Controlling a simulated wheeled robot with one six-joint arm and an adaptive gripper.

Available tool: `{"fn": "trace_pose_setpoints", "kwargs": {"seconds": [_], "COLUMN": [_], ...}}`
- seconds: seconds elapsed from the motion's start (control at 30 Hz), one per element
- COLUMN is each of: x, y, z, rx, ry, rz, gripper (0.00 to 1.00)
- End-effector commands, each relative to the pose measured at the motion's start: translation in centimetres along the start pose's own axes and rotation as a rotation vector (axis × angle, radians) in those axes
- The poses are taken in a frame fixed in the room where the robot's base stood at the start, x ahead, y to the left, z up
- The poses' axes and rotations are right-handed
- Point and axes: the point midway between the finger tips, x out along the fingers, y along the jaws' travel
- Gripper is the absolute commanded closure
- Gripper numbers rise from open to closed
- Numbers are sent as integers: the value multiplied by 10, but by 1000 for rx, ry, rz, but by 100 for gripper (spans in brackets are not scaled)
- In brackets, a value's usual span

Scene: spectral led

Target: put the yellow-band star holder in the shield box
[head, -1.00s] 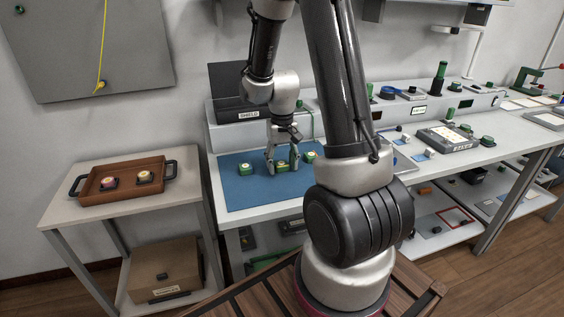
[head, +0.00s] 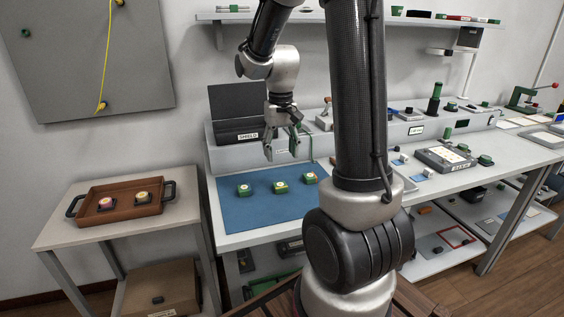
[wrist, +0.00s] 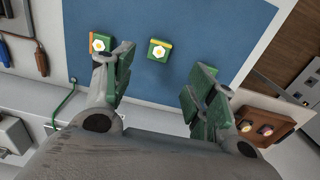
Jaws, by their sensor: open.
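Three green holders with white star-like tops stand on a blue mat (head: 235,214). The middle holder (head: 280,187) shows a yellow band along one edge in the wrist view (wrist: 160,50). The right holder (head: 311,178) has an orange band, seen at left in the wrist view (wrist: 102,46). My gripper (head: 281,153) is open and empty, pointing down above the mat, higher than the holders. The shield box (head: 237,104), dark with its lid raised, stands behind the mat above a SHIELD label.
A brown tray (head: 85,218) with two round-topped pieces stands on a side table at left. A grey raised ledge (head: 225,152) runs behind the mat. Several devices stand on the bench to the right, beyond my arm. The mat's front is clear.

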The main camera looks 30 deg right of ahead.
Motion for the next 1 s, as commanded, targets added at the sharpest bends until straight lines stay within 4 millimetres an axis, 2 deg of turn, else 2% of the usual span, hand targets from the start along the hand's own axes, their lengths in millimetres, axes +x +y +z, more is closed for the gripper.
{"fn": "trace_pose_setpoints", "kwargs": {"seconds": [0.07, 0.17, 0.27, 0.33, 0.5, 0.6, 0.73, 0.87, 1.0], "x": [-10, -33, -63, -83, -111, -116, -117, -112, -90], "y": [-1, -4, -7, -9, -8, -5, -3, -1, 0], "z": [4, 20, 50, 77, 140, 166, 186, 191, 181], "rx": [-6, -31, -76, -114, -198, -236, -264, -267, -249], "ry": [13, 49, 112, 161, 273, 323, 361, 348, 231], "rz": [-2, -7, -16, -23, -40, -47, -52, -49, -31], "gripper": [43, 43, 43, 43, 43, 43, 42, 39, 39]}}
